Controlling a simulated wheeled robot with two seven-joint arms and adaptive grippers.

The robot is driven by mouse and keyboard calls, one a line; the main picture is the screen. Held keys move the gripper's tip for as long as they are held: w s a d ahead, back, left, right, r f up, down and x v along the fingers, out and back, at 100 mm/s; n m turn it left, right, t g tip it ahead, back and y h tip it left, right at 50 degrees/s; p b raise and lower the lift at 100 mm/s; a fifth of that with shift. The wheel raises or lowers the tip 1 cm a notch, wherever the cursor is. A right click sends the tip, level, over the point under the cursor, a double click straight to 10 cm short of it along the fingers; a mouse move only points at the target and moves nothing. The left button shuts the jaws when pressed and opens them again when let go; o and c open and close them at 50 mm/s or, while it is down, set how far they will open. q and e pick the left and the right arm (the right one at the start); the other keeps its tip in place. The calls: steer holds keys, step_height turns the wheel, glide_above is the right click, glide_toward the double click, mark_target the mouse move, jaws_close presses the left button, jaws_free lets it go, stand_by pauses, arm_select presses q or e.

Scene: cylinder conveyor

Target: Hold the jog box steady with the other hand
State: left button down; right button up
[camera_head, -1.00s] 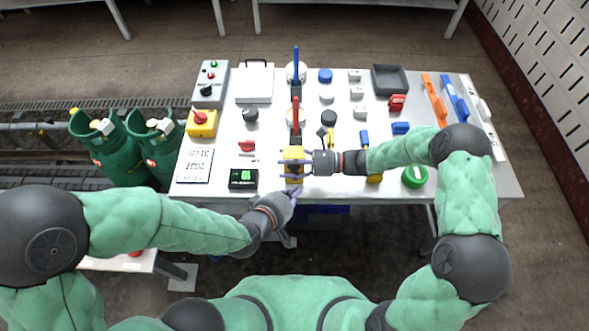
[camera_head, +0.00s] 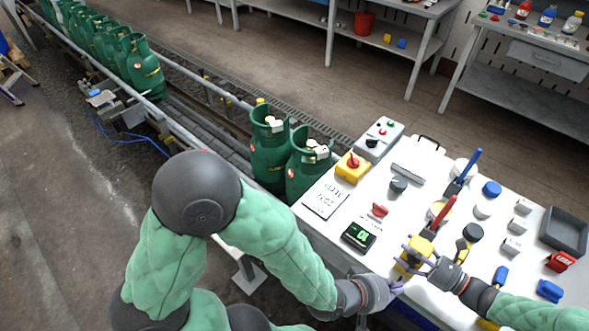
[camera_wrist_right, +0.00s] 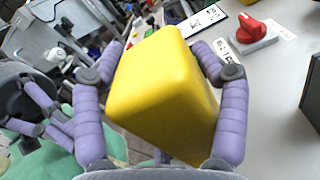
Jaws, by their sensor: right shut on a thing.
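The jog box is a yellow block (camera_head: 408,263) at the front edge of the white table (camera_head: 315,232). My right gripper (camera_head: 424,258) is shut on it from the right. In the right wrist view the jog box (camera_wrist_right: 165,85) fills the middle, with purple fingers of the right gripper (camera_wrist_right: 160,55) on both of its sides. My left gripper (camera_head: 392,289) is just below and left of the box, at the table's front edge, and appears apart from it. In the right wrist view my left gripper (camera_wrist_right: 42,108) shows at the left with its fingers spread and nothing between them.
A black display box (camera_head: 358,236), a red-knobbed switch (camera_head: 379,210) and a yellow box with a red knob (camera_head: 352,166) stand left of the jog box. Several caps, tools and a grey tray (camera_head: 565,232) fill the right side. Green cylinders (camera_head: 268,150) stand on the conveyor behind.

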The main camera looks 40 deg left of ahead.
steer(key=shift+f, duration=0.15)
steer(key=o, duration=1.4)
steer(key=shift+c, duration=0.2)
steer(key=d, duration=1.2)
